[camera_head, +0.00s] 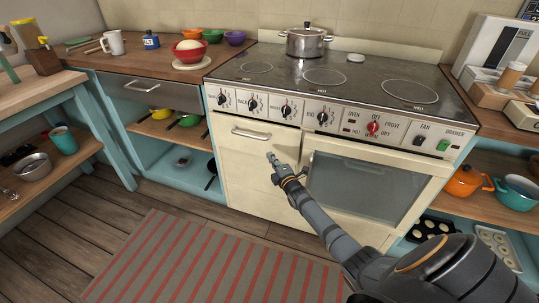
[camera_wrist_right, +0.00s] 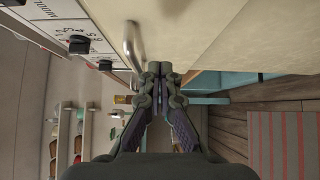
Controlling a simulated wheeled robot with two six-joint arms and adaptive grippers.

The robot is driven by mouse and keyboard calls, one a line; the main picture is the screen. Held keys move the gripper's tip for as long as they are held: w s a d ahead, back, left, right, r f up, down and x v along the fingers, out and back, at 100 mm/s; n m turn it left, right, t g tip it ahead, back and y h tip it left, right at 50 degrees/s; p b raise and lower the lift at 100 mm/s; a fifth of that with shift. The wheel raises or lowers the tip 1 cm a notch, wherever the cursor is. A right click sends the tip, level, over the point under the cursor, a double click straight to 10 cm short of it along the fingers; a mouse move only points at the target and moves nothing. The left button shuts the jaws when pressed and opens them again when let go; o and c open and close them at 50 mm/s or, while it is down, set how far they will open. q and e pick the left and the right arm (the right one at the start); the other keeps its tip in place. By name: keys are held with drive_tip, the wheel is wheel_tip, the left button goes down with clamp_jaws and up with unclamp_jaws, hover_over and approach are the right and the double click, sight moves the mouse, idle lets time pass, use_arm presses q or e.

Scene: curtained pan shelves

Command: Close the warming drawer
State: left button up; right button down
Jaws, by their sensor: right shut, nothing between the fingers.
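The cream drawer front (camera_head: 235,165) sits under the knobs, left of the oven door, with a metal bar handle (camera_head: 251,134) near its top. It looks flush or nearly so with the stove; I cannot tell whether a small gap remains. My right gripper (camera_head: 271,156) is shut and empty, its tips at the drawer front just below and right of the handle. In the right wrist view the shut fingers (camera_wrist_right: 159,70) point at the cream front (camera_wrist_right: 205,30), with the handle (camera_wrist_right: 132,45) beside them; contact is unclear. My left gripper is out of view.
The oven door (camera_head: 362,188) is right of the drawer, behind my right arm. A steel pot (camera_head: 305,42) stands on the hob (camera_head: 270,62). Open blue shelves with pans flank the stove. A striped rug (camera_head: 205,262) lies on the open floor in front.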

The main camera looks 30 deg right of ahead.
drive_tip(key=s+p, duration=0.3)
drive_tip(key=s, duration=0.5)
drive_tip(key=s+a+f+m+g+p, duration=0.2)
drive_tip(key=s+f+m+g+p, duration=0.15)
drive_tip(key=s+f, duration=0.7)
drive_tip(key=s+a+f+m+g+p, duration=0.25)
drive_tip(key=s+f+m+g, duration=0.25)
drive_tip(key=s+f, duration=0.55)
use_arm(q)
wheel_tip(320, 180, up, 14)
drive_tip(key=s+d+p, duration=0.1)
drive_tip(key=p, duration=0.3)
use_arm(e)
drive_tip(key=s+a+f+m+g, duration=0.2)
drive_tip(key=s+f, duration=0.1)
drive_tip(key=s, duration=0.6)
drive_tip(key=s+a+f+m+g+y, duration=0.1)
drive_tip(key=s+a+f+m+g, duration=0.1)
drive_tip(key=s, duration=0.7)
drive_tip(key=s+a+f+m+g, duration=0.2)
drive_tip(key=s+f+m+g, duration=0.2)
drive_tip(key=s, duration=0.5)
drive_tip(key=shift+f, duration=0.5)
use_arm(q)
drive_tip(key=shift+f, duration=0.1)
